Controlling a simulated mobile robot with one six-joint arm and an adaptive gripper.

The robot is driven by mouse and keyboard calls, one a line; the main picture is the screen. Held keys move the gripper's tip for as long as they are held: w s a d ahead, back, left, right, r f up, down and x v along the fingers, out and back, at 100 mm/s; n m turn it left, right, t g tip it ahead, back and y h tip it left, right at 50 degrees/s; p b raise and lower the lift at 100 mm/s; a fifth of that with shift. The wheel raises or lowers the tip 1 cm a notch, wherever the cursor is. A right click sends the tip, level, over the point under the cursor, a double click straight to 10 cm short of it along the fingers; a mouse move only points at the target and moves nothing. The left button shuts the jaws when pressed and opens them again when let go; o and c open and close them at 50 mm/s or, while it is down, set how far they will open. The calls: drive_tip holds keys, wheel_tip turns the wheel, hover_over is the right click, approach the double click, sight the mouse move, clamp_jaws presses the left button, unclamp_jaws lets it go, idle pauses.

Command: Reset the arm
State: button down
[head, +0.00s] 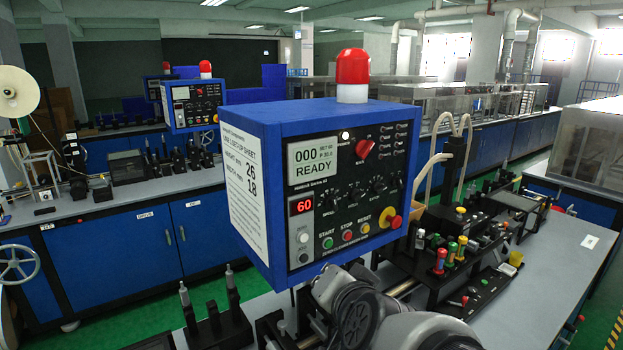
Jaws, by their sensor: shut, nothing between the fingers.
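Part of my own grey and silver arm (420,328) shows at the bottom centre of the head view, in front of the bench. Its rounded joints stand just below the blue control box (255,118). My gripper and its fingertips do not show in this view. The box has a black front panel with knobs, switches and buttons. Its display (312,163) reads "000" and "READY", and a smaller red display (301,205) reads 60. A red beacon (352,67) stands on top.
A grey bench (565,262) extends to the right, with a black fixture bearing coloured knobs (440,262) on it. Black upright posts (233,300) stand left of my arm. Another bench (60,208) with a blue control box (193,104) is behind left. Green floor lies between.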

drive_tip(key=s+d+f+n+g+h, duration=0.1)
drive_tip(key=s+d+f+n+g, duration=0.1)
drive_tip(key=s, duration=0.6)
drive_tip(key=s+d+f+n+g, duration=0.2)
drive_tip(key=s+d+f+g, duration=0.1)
drive_tip(key=s+d, duration=0.2)
drive_tip(key=s+d+f+n+g+h, duration=0.1)
drive_tip(key=s+d, duration=0.3)
drive_tip(key=s, duration=0.6)
drive_tip(key=shift+s+d+f+n+g+h, duration=0.15)
drive_tip(key=shift+s+f+n+g+h, duration=0.2)
drive_tip(key=shift+f+n+g, duration=0.4)
